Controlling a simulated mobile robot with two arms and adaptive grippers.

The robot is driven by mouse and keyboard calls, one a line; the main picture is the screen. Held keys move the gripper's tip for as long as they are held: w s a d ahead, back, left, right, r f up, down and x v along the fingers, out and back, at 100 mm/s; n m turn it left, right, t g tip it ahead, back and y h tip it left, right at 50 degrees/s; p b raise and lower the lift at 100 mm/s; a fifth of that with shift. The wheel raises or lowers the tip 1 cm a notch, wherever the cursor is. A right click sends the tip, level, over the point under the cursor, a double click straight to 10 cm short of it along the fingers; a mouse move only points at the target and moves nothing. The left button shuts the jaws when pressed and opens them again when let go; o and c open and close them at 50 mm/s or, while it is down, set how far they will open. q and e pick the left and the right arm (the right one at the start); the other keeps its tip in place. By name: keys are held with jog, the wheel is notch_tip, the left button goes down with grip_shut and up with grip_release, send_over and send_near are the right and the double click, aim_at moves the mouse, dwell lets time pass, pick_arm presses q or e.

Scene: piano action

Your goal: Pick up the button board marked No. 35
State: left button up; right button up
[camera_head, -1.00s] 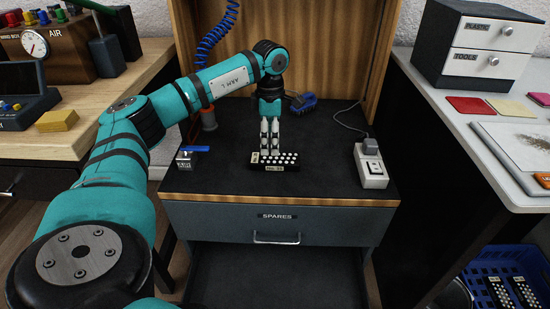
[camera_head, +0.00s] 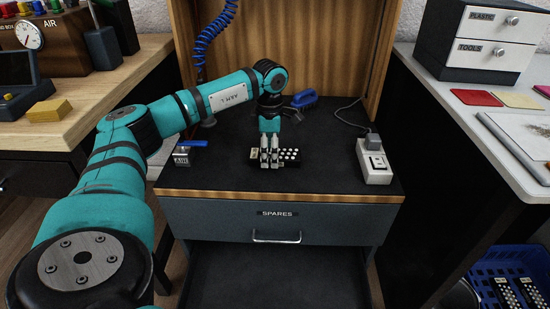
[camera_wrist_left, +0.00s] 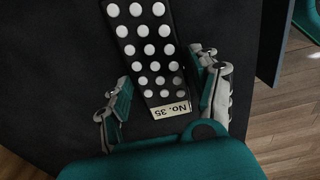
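The button board marked No. 35 (camera_head: 289,157) is black with rows of white round buttons. It lies on the dark top of the spares cabinet. In the left wrist view the board (camera_wrist_left: 150,50) runs between my fingers, its No. 35 label (camera_wrist_left: 171,109) at the near end. My left gripper (camera_head: 269,164) is down at the board and hides part of it. In the left wrist view the gripper (camera_wrist_left: 165,92) is open, one finger on each side of the board, with narrow gaps visible. My right gripper is not in view.
A small metal device with a blue lever (camera_head: 184,154) stands left on the cabinet top. A blue brush (camera_head: 304,98) lies behind, and a white socket box (camera_head: 374,164) sits right. A blue crate (camera_head: 498,262) with similar boards is at lower right.

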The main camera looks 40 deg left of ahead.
pick_arm(q)
jog(key=c, duration=0.9)
jog(key=shift+c, duration=0.4)
jog(key=shift+r, duration=0.1)
